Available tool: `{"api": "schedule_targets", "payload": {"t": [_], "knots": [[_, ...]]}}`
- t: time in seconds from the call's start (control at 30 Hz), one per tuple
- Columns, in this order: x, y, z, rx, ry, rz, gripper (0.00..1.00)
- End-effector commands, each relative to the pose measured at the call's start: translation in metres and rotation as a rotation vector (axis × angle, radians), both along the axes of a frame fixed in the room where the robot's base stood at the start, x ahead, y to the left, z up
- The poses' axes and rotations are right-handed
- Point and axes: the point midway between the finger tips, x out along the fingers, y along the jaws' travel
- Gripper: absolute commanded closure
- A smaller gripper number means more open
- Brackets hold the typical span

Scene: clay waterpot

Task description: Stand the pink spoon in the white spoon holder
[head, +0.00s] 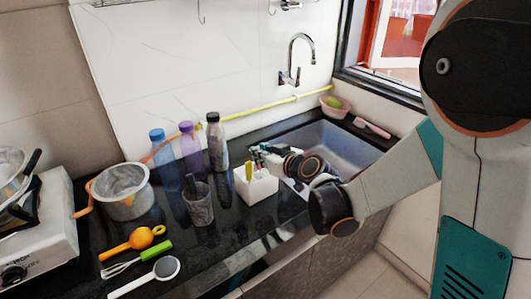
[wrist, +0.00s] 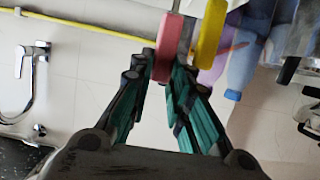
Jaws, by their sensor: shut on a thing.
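My gripper (head: 257,151) is by the top of the white spoon holder (head: 257,189) on the dark counter. In the wrist view my gripper (wrist: 162,72) is shut on the pink spoon (wrist: 168,42), of which only the pink handle shows clearly. A yellow handle (wrist: 210,32) stands close beside it, apart from the fingers. In the head view a yellow utensil (head: 248,170) stands in the holder. The pink spoon's lower end is hidden, so I cannot tell whether it is inside the holder.
A grey tumbler (head: 199,207) stands left of the holder. Blue (head: 165,160), purple (head: 190,147) and clear (head: 216,145) bottles stand behind. The sink (head: 340,143) is to the right. Several utensils and a pot (head: 123,192) are at the left.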

Motion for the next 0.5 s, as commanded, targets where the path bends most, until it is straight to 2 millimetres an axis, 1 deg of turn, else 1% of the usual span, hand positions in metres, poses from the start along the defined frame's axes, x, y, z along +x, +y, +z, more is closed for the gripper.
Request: {"api": "schedule_targets", "payload": {"t": [0.1,0.13,0.17,0.2,0.5], "knots": [[0.0000,0.0001,0.0003,0.000,0.000,0.000,1.00],[0.0001,0.0001,0.0003,0.000,0.000,0.000,0.76],[0.0001,0.0001,0.0003,0.000,0.000,0.000,0.69],[0.0001,0.0001,0.0003,0.000,0.000,0.000,0.60],[0.0001,0.0000,0.0002,0.000,0.000,0.000,0.59]]}}
